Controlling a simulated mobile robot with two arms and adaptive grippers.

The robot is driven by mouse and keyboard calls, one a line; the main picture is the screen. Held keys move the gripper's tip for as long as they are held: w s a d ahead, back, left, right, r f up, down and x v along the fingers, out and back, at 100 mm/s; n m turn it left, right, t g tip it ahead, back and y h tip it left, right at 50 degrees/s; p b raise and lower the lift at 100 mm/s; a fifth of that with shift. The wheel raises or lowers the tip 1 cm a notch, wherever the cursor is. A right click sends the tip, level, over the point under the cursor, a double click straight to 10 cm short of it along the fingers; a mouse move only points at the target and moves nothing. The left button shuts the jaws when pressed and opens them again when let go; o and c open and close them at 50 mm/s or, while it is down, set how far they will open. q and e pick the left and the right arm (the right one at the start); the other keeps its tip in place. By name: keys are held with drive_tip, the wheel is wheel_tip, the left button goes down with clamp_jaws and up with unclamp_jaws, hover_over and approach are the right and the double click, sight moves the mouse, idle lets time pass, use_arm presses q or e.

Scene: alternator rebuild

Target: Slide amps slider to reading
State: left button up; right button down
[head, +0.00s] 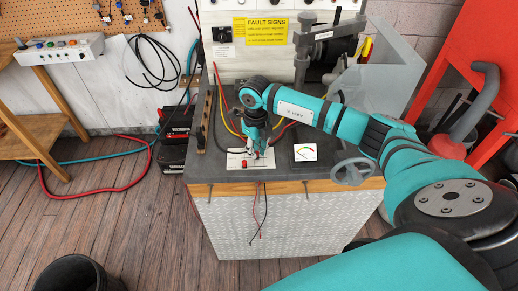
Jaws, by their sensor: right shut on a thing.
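A small white panel (236,166) with red parts lies near the front edge of the dark bench top. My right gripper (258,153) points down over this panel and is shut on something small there. The fingers hide most of what they hold, so I cannot make out the amps slider or its marks. A square gauge (305,152) with a white face and coloured bands sits just right of the panel; its reading is too small to tell. My left gripper is not in view.
A handwheel (352,171) juts from the bench's front right. Red, yellow and dark cables run behind the gripper, below a yellow fault signs placard (265,31). Black battery boxes (174,137) stand left of the bench. A dark bucket (75,274) stands on the wooden floor.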

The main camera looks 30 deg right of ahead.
drive_tip(key=w+a, duration=0.1)
drive_tip(key=w+a+b, duration=0.1)
drive_tip(key=a, duration=0.1)
drive_tip(key=shift+w+a, duration=0.15)
drive_tip(key=shift+a, duration=0.15)
drive_tip(key=shift+r, duration=0.1)
drive_tip(key=c, duration=1.7)
unclamp_jaws()
drive_tip(key=o, duration=0.4)
drive_tip(key=shift+a, duration=0.1)
